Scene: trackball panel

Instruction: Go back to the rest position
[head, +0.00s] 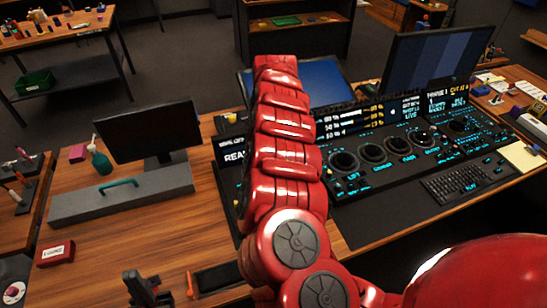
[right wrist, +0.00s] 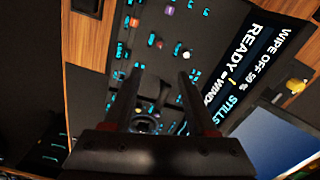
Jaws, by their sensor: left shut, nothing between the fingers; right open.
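The black control panel (head: 395,172) with lit cyan labels and round dials spreads across the desk at the right. My red right arm reaches over the panel's left part and hides some of it; its gripper cannot be made out in the head view. In the right wrist view my right gripper (right wrist: 160,72) is open and empty, its two fingers apart over the panel's buttons (right wrist: 130,80). My left gripper (head: 146,290) is dark, shut and empty, low at the bottom left over the wooden desk.
A monitor (head: 150,131) stands on the left, behind a grey box (head: 122,198) with a teal handle. A red box (head: 55,253) lies near the left edge. A keyboard (head: 462,184) sits in front of the panel. A large monitor (head: 440,62) stands behind it.

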